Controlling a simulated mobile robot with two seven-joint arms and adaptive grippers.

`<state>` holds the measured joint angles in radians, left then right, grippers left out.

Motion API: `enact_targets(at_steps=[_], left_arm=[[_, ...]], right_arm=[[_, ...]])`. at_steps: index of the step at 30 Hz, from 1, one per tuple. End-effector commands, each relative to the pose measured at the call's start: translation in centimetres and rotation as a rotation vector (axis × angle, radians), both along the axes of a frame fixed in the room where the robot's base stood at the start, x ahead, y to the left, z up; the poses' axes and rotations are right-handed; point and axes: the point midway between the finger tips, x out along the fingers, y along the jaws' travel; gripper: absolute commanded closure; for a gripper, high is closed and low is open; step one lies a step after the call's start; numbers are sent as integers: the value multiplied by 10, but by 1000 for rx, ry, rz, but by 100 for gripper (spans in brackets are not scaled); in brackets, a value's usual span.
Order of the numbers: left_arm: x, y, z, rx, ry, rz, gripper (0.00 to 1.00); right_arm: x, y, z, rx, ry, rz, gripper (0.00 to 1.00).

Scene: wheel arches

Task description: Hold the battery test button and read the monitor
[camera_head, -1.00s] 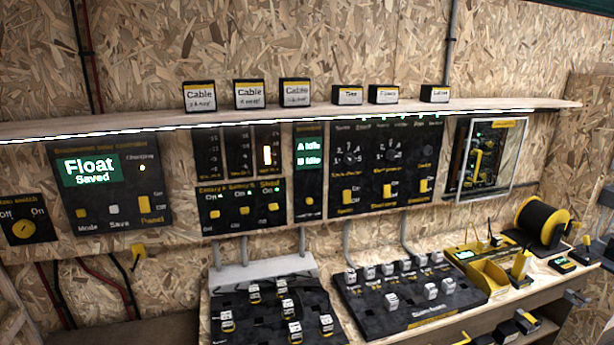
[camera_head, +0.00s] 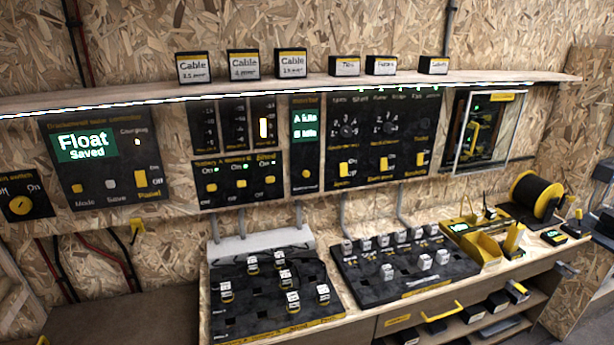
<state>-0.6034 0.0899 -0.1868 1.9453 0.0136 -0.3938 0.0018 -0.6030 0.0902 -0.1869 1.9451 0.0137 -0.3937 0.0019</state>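A narrow black monitor panel (camera_head: 298,160) is fixed to the chipboard wall below the shelf, near the middle. Its green screen (camera_head: 305,126) has two lines that look like "A Idle" and "B Idle". A small yellow button (camera_head: 306,174) sits low on this panel; its label is too small to read. Left of it is a switch panel (camera_head: 225,202) with several yellow switches; its heading seems to begin with "Battery". Neither of my grippers is in view, and nothing touches the button.
The solar controller (camera_head: 103,193) at the left reads "Float Saved". A shelf (camera_head: 300,88) with several labelled boxes runs above the panels. Below, a bench holds two black boards (camera_head: 236,325) (camera_head: 378,292) with small labelled blocks. The space before the monitor panel looks clear.

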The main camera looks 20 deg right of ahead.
Motion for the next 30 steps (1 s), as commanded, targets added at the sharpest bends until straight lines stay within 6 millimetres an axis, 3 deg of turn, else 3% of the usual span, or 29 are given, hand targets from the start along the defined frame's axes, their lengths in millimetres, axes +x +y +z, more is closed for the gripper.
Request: enact_targets(at_steps=[1, 9, 30], left_arm=[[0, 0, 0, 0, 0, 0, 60], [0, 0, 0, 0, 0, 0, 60], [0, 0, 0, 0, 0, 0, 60]], right_arm=[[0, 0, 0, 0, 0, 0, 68], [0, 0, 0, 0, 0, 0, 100], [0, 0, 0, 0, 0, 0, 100]])
